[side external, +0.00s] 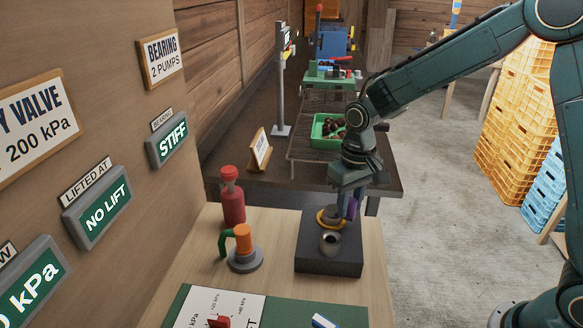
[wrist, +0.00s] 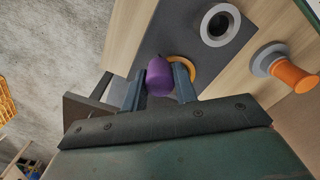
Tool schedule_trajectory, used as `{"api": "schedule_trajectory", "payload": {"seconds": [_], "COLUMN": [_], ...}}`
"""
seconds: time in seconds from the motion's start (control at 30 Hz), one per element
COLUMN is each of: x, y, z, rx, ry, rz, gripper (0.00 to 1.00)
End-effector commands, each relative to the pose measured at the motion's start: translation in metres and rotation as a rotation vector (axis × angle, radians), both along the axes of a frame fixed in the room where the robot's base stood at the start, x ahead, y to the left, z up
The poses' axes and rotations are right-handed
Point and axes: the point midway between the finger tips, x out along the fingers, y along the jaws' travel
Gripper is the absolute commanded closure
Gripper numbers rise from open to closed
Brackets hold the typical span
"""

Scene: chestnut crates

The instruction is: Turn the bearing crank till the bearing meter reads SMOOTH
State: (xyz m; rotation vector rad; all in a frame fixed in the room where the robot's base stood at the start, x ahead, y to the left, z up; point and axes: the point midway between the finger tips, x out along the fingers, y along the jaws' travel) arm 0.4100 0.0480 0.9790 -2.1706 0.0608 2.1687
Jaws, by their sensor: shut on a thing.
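The bearing meter (side external: 173,140) on the left wall reads STIFF, under a small BEARING label. The bearing crank shows as an orange-yellow ring (side external: 322,220) on the dark block, with an upright purple handle (wrist: 159,78). My gripper (side external: 346,204) is shut on the purple handle, one finger on each side of it. In the side view the gripper hides most of the handle and the far side of the ring. In the wrist view part of the ring (wrist: 183,66) shows just beyond the handle.
A grey cup-like fitting (side external: 330,243) stands on the dark block (side external: 318,262) close in front of the ring. An orange-topped crank or valve (side external: 243,240) and a red bottle (side external: 232,197) stand to the left. A green crate (side external: 322,142) lies behind.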

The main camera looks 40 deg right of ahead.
Motion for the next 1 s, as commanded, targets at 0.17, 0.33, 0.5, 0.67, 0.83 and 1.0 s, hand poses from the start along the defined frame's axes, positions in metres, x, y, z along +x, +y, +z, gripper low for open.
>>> {"api": "schedule_trajectory", "payload": {"seconds": [0.17,0.33,0.5,0.67,0.83,1.0], "x": [-0.004,-0.004,-0.004,-0.003,-0.001,0.002], "y": [0.007,0.014,0.02,0.026,0.032,0.038], "z": [0.0,0.0,0.0,0.0,0.0,0.0], "rx": [0.0,0.0,0.0,0.0,0.0,0.001], "ry": [0.004,0.004,0.002,0.003,0.002,0.001], "rz": [-0.163,-0.325,-0.485,-0.637,-0.798,-0.96], "gripper": [0.94,0.94,0.94,0.94,0.94,0.94]}}
